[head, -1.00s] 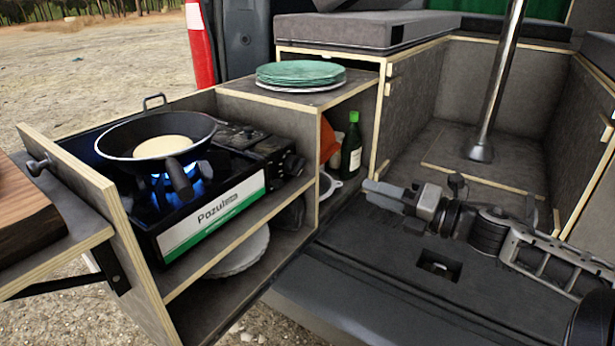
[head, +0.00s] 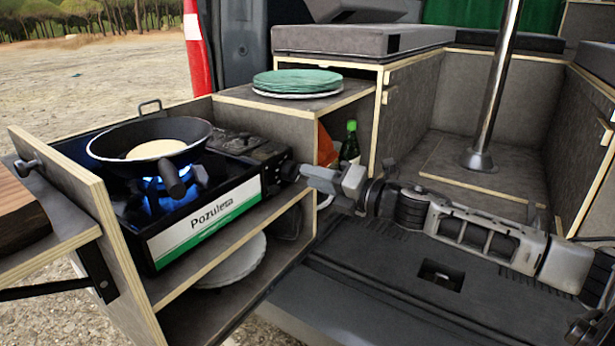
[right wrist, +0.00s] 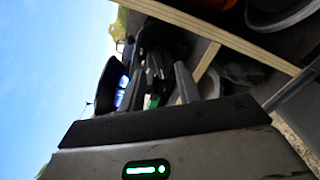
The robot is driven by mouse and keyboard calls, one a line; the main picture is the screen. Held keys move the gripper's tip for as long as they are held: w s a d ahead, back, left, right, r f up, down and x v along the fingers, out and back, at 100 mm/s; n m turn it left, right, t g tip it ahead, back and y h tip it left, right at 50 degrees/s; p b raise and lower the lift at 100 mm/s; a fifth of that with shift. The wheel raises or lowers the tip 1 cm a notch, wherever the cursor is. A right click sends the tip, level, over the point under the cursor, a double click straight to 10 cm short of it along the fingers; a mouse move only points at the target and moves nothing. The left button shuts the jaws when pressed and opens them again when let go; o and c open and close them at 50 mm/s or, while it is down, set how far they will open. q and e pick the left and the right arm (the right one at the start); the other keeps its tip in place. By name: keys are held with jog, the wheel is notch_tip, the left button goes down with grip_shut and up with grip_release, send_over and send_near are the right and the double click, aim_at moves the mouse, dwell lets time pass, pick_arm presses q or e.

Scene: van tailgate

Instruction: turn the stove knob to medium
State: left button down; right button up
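The black stove knob (head: 289,171) is on the right end of the camping stove (head: 205,225), partly hidden by my right gripper. My right gripper (head: 306,173) points left with its fingertips right at the knob. I cannot tell if they touch it, or how far apart the fingers are. In the right wrist view a grey finger (right wrist: 186,82) points toward the dark stove area. A blue flame (head: 165,192) burns under the black pan (head: 150,140), which holds a pale round pancake (head: 155,149). My left gripper is not in view.
Green plates (head: 297,81) are stacked on the cabinet top behind the knob. A green bottle (head: 350,145) stands in the open compartment beside my right gripper. A metal pole (head: 493,90) rises at the right. A pale plate (head: 232,262) lies on the shelf below the stove.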

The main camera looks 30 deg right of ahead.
aim_at(293, 172)
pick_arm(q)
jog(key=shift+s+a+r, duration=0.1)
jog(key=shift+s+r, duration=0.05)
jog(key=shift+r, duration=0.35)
pick_arm(e)
jog(key=shift+x, duration=1.2)
jog(key=shift+c, duration=0.3)
grip_shut()
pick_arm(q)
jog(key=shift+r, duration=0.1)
